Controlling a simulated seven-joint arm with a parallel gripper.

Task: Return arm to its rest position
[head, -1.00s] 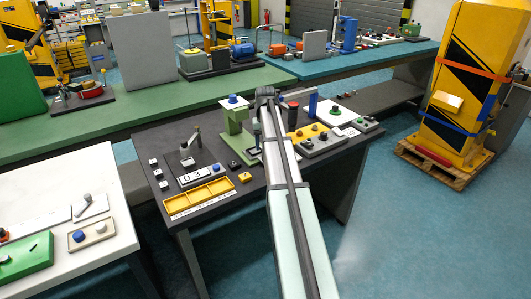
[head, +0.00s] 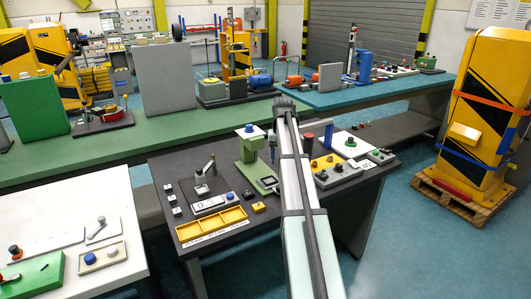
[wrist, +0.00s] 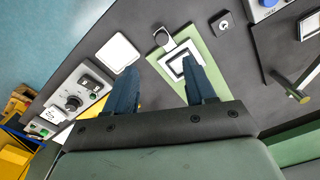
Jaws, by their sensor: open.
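My arm reaches over the dark table (head: 166,168) in the head view, and the arm itself hides its gripper there. In the wrist view, my gripper (wrist: 158,72) is open, with two dark blue fingers apart and nothing between them. A green fixture (head: 250,150) with a blue knob on top stands just left of my arm. A green plate with a white square frame (wrist: 182,60) shows by the right finger in the wrist view. Whether the finger touches it I cannot tell.
A yellow tray (head: 212,226) and a lever device (head: 202,182) are on the table's left side. A yellow button panel (head: 325,164) and a control box (head: 340,174) are right of my arm. A white table (head: 60,212) stands at left.

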